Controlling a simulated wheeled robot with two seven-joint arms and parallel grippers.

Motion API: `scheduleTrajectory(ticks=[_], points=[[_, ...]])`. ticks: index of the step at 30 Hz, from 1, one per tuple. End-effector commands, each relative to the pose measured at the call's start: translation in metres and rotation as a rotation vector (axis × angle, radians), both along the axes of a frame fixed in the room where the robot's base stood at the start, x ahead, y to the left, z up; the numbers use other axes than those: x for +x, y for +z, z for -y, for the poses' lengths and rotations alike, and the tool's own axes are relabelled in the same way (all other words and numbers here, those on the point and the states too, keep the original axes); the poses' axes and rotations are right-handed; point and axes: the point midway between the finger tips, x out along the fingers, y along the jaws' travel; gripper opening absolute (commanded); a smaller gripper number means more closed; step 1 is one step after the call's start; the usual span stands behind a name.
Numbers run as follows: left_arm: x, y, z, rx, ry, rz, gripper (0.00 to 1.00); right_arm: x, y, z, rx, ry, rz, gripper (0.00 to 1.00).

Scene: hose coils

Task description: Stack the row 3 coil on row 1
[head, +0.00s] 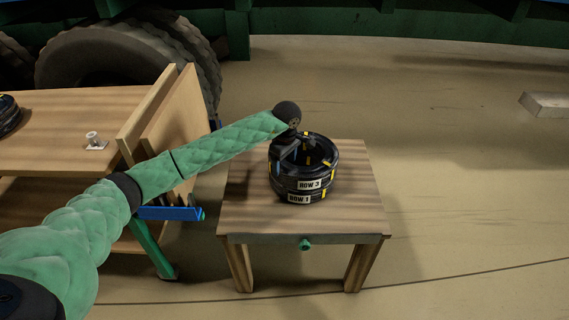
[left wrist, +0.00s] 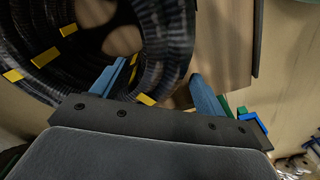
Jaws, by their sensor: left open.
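The row 3 coil (head: 323,177), black with yellow bands and a white label, lies on top of the row 1 coil (head: 283,194). Their labels are slightly out of line sideways. Both are on a small wooden table (head: 357,205). My left gripper (head: 288,158) is at the far left part of the row 3 coil, partly hidden by its own wrist. In the left wrist view my gripper (left wrist: 160,86) has its blue fingers apart. One finger shows by the coil's opening and the other outside, with the coil wall (left wrist: 166,45) between them. I cannot tell whether they touch it.
A wooden bench (head: 60,103) with upright boards stands at left, carrying another dark coil (head: 8,114) and a small white fitting (head: 95,141). A large tyre (head: 120,60) is behind it. The floor right of the small table is clear up to a pale block (head: 545,104).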

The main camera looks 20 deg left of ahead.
Motion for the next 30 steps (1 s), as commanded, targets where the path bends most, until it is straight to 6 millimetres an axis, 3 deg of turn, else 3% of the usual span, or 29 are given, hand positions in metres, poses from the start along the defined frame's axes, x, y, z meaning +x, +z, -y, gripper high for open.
scheduleTrajectory(ticks=[30], points=[[-0.001,0.033,0.001,0.000,-0.001,0.000,0.73,0.000,0.010,0.000,0.000,0.000,0.000,0.36]])
